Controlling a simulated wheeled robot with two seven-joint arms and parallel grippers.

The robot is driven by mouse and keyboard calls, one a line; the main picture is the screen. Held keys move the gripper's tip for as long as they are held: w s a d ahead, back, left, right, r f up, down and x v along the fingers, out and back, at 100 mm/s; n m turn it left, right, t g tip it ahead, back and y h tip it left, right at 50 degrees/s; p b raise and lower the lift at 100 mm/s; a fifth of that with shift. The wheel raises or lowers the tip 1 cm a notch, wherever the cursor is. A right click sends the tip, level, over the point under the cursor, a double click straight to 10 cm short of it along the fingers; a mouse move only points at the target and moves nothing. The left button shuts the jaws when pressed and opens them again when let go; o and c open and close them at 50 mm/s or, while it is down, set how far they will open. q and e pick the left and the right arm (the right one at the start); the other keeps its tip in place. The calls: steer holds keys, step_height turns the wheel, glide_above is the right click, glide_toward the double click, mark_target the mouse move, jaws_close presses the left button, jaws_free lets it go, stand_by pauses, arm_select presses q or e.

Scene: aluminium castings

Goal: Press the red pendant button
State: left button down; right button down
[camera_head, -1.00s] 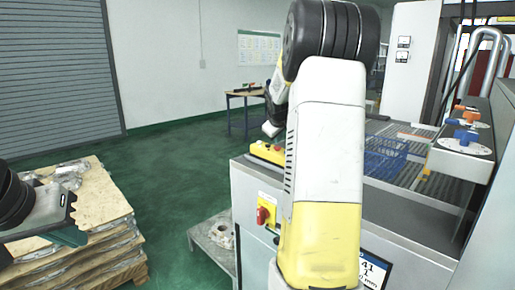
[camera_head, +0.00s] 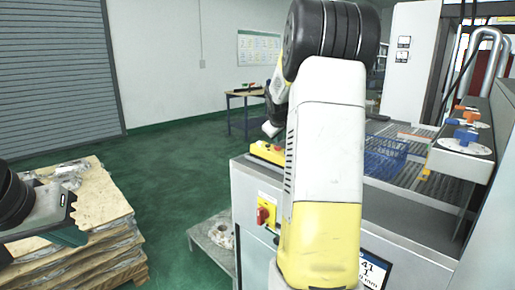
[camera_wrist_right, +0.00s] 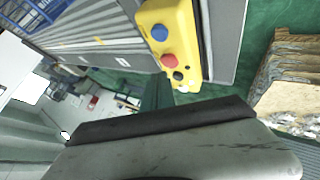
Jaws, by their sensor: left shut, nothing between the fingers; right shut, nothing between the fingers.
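The yellow pendant (camera_wrist_right: 176,40) shows in the right wrist view with a blue button (camera_wrist_right: 159,33), the red button (camera_wrist_right: 168,61) and a black button (camera_wrist_right: 178,76). In the head view the pendant (camera_head: 264,153) lies on the machine's near left corner, partly behind my right arm. My right gripper (camera_wrist_right: 157,80) is shut and empty, its dark green fingers beside the pendant's button end, close below the red button in the picture. Whether they touch the pendant I cannot tell. In the head view my right arm hides this gripper. My left gripper (camera_head: 76,234) is shut and empty at the left, over the pallet stack.
A grey machine (camera_head: 252,205) carries a red rotary switch (camera_head: 263,215) on its front. A blue basket (camera_head: 385,157) stands on its bed. A wooden pallet stack (camera_head: 105,205) with castings is at the left. Green floor between them is mostly free, apart from a low grey stand (camera_head: 205,240).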

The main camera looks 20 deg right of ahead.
mark_target(277, 148)
steer(key=shift+f, duration=0.1)
stand_by(0.7)
steer(key=shift+f, duration=0.3)
steer(key=shift+f, duration=0.5)
stand_by(0.6)
stand_by(0.3)
steer(key=shift+r, duration=0.9)
steer(key=shift+r, duration=2.5)
steer(key=shift+a, duration=0.1)
